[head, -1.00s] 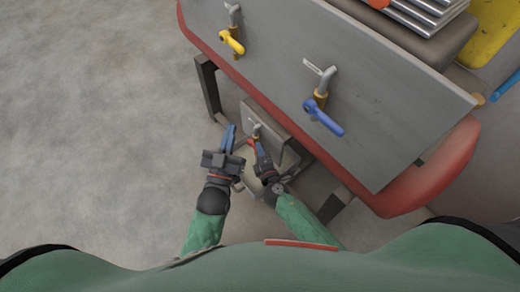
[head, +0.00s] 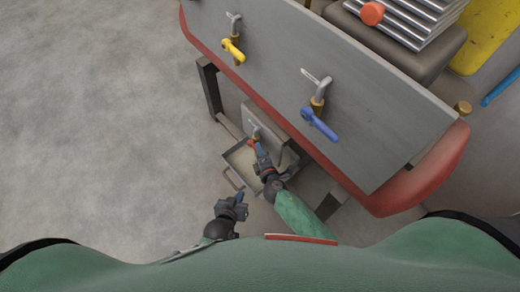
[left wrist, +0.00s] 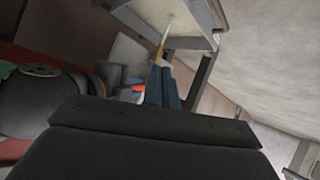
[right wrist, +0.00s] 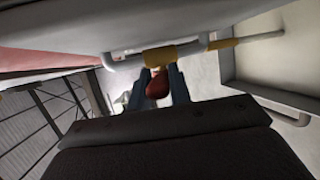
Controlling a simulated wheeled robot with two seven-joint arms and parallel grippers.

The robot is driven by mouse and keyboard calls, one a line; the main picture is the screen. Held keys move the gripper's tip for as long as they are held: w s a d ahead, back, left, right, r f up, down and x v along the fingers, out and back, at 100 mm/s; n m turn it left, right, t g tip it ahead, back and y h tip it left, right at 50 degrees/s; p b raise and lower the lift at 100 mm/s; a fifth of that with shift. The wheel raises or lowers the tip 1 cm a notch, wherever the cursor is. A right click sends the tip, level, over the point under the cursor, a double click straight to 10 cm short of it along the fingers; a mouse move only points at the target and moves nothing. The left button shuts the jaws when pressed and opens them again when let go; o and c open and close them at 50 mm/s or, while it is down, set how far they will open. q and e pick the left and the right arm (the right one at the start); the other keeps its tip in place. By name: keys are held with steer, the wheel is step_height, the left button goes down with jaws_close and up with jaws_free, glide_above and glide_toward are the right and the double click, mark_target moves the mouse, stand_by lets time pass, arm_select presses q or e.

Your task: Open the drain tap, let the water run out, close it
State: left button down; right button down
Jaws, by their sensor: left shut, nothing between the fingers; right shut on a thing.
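The drain tap (head: 254,133) has a red handle and brass body and sits low on a grey box under the bench. My right gripper (head: 260,149) is shut on the red handle, which also shows between the fingers in the right wrist view (right wrist: 157,88). The brass tap body (right wrist: 172,55) is just beyond it. I cannot make out a water stream.
A yellow-handled tap (head: 233,50) and a blue-handled tap (head: 320,124) are on the grey panel (head: 390,120) above. The red bench edge (head: 350,182) and dark legs (head: 209,90) lie close to my right arm. The floor (head: 100,120) at left is clear.

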steer(key=shift+w+r+p, duration=0.1)
steer(key=shift+r+p, duration=0.35)
steer(key=shift+p, duration=0.45)
arm_select(q)
steer(key=s+f+g+p, duration=0.2)
steer(key=s+g, duration=0.1)
steer(key=s, duration=0.3)
arm_select(e)
steer(key=shift+g, duration=0.3)
steer(key=p, duration=0.3)
steer(key=g+p, duration=0.1)
steer(key=p, duration=0.2)
steer(key=shift+w+a+r+n+h+p, duration=0.15)
steer(key=shift+r+n+h+p, duration=0.15)
steer(key=shift+r, duration=0.05)
steer(key=p, duration=0.3)
steer(key=shift+a+g, duration=0.1)
steer(key=shift+g, duration=0.3)
arm_select(q)
steer(key=a+r+g, duration=0.1)
steer(key=r+g, duration=0.1)
steer(key=r, duration=1.3)
steer(key=s+a+r+g+y, duration=0.1)
steer(key=a+r, duration=0.1)
steer(key=r, duration=1.3)
steer(key=shift+a+m+g, duration=0.2)
steer(key=shift+m+g, duration=0.1)
steer(key=shift+g, duration=0.1)
steer(key=shift+s, duration=0.1)
